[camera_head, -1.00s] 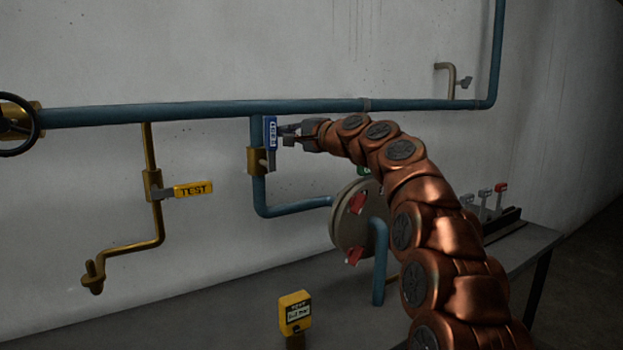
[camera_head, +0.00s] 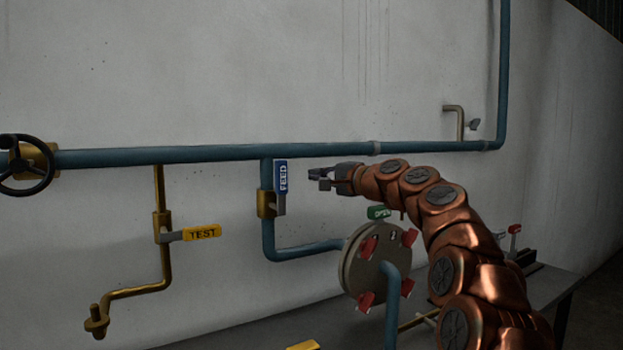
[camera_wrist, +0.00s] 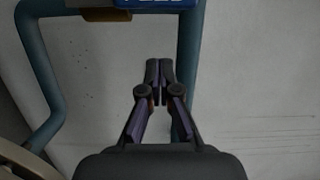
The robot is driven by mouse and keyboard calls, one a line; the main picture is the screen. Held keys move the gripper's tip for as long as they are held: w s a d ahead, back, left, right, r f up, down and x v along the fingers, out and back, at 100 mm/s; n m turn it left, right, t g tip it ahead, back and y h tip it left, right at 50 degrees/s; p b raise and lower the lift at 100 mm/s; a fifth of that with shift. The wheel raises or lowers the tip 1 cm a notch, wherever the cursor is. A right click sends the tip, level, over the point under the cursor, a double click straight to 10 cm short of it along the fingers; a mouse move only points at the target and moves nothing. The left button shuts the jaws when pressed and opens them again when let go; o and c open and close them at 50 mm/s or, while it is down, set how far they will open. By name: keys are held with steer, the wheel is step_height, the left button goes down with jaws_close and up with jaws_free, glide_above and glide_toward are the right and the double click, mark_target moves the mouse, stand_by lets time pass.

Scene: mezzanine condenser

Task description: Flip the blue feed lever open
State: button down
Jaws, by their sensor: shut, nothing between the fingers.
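The blue FEED lever (camera_head: 281,177) stands upright along the vertical blue pipe below the main pipe, on a brass valve body (camera_head: 266,204). Its blue handle also shows at the top edge of the wrist view (camera_wrist: 160,4), partly cut off. My gripper (camera_head: 314,179) is just right of the lever, with a gap between them. In the wrist view the fingertips (camera_wrist: 159,66) are together and hold nothing, pointing toward the pipe below the handle.
A yellow TEST lever (camera_head: 202,233) points right on a brass pipe. A round flanged vessel (camera_head: 362,262) with red clamps stands below my arm, beside a green OPEN tag (camera_head: 379,212). A black handwheel (camera_head: 14,165) is far left. The wall between lever and TEST handle is clear.

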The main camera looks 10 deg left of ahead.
steer(key=b+v, duration=0.1)
steer(key=v, duration=0.6)
steer(key=shift+s+d+f, duration=0.2)
steer(key=shift+d+f, duration=0.05)
stand_by(0.5)
